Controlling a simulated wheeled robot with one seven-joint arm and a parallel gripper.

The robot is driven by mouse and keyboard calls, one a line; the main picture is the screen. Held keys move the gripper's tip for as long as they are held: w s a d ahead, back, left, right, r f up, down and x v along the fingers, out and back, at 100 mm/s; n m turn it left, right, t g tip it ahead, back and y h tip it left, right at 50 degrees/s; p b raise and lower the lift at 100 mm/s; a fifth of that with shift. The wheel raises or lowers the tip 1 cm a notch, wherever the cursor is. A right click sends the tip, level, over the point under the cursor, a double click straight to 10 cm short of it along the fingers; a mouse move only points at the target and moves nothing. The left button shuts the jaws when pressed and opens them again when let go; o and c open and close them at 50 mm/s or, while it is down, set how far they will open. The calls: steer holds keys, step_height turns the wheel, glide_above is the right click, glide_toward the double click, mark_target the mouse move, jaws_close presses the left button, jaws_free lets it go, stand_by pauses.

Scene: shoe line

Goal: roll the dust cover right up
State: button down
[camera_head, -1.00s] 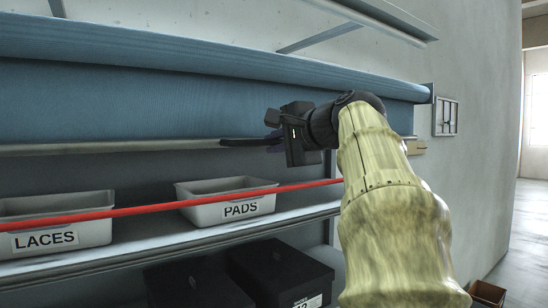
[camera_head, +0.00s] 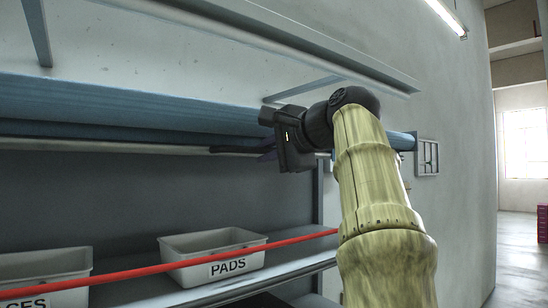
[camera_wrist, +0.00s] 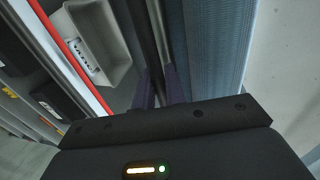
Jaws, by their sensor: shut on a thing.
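The blue dust cover (camera_head: 120,107) runs along the top of the shelving, with only a narrow band of cloth showing between its roll and its grey bottom bar (camera_head: 70,144). A dark grip (camera_head: 228,150) is on the bar's right part. My gripper (camera_head: 264,154) is at that grip, just under the cover. In the wrist view the cover (camera_wrist: 217,45) is right of the bar (camera_wrist: 162,35), and my gripper's purple fingers (camera_wrist: 161,84) are closed about the bar's edge. The exact contact is partly hidden by the gripper body.
A red rail (camera_head: 150,270) crosses in front of the shelf. A PADS bin (camera_head: 212,246) and another bin (camera_head: 45,266) at left stand on the shelf. A grey ledge (camera_head: 290,48) juts out above the cover. A wall panel (camera_head: 427,157) is at right.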

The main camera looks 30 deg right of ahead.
steer(key=shift+s+a+r, duration=0.1)
steer(key=shift+s+r, duration=0.05)
steer(key=shift+r, duration=0.3)
steer(key=c, duration=1.5)
jaws_free()
steer(key=shift+c, duration=0.2)
steer(key=shift+f, duration=0.1)
steer(key=v, duration=1.7)
steer(key=shift+s, duration=0.2)
